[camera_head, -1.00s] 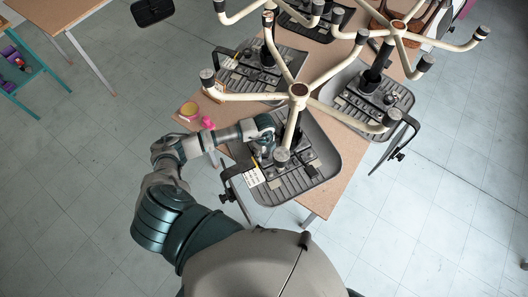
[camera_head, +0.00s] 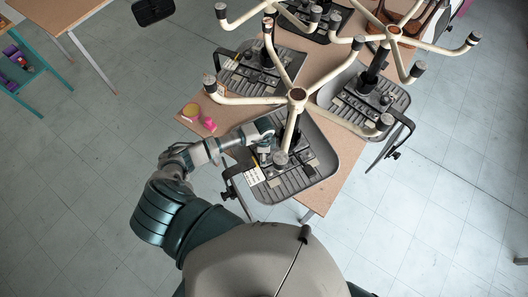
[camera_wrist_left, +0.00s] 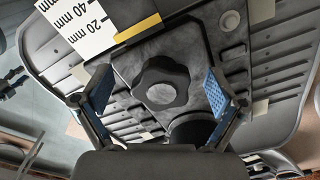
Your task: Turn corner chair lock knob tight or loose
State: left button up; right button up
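The corner chair (camera_head: 318,183) lies upside down at the near corner of the table, its grey seat underside up and its cream star base above. Its black lobed lock knob (camera_wrist_left: 162,84) sits on a dark plate in the left wrist view. My left gripper (camera_wrist_left: 160,94) is open, with its blue-padded fingers to either side of the knob and a gap on both sides. In the head view my left gripper (camera_head: 263,148) reaches down over the seat's mechanism, beside the chair's column, and hides the knob. My right gripper is not in view.
More upturned chairs (camera_head: 370,98) crowd the table (camera_head: 345,185) behind and to the right. The star base's legs overhang the work area. A white ruler label (camera_wrist_left: 82,28) lies beside the knob. Pink and yellow items (camera_head: 207,123) lie on the table's left side.

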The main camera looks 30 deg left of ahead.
pick_arm(q)
jog(key=shift+r, duration=0.15)
notch_tip(320, 180, up, 2)
jog(key=shift+w+r+p, duration=0.1)
jog(key=shift+p, duration=0.65)
jog(key=shift+r, duration=1.9)
